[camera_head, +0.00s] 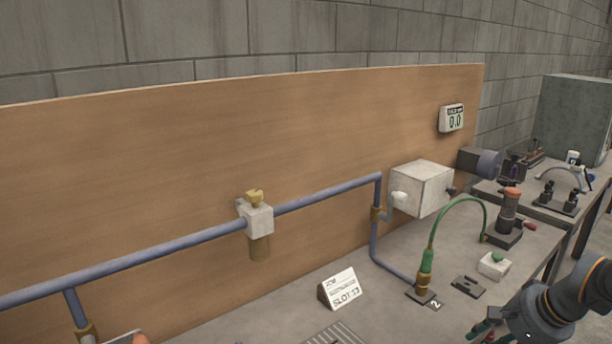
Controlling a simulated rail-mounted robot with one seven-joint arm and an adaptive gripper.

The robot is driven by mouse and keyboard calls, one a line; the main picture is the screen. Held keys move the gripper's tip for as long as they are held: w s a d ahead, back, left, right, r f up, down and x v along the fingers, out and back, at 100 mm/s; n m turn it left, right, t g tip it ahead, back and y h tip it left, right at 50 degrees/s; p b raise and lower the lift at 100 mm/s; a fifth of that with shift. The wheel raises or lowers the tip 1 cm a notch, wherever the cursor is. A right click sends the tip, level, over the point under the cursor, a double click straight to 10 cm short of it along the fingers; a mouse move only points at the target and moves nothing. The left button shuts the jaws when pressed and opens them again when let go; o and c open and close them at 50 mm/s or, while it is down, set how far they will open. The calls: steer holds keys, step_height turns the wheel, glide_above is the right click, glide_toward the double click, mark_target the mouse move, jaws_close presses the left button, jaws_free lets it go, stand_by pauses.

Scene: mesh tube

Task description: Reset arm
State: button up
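Part of my arm (555,305), dark with orange rings, comes in at the lower right corner over the workbench. Dark shapes with bits of red and green (484,330) show beside its end at the bottom edge. I cannot make out from them whether my gripper's fingers are open or shut, or whether they hold anything. The lower part is cut off by the frame.
A green-hosed fitting (426,268) stands near slot marker 2, with a dark slotted block (468,286) and green-button box (494,265) close to my arm.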

steer(key=shift+w+d+r+m+p, duration=0.1)
steer(key=shift+d+r+m+p, duration=0.3)
steer(key=shift+d+r+p, duration=0.6)
steer(key=shift+a+f, duration=0.25)
steer(key=shift+a, duration=0.15)
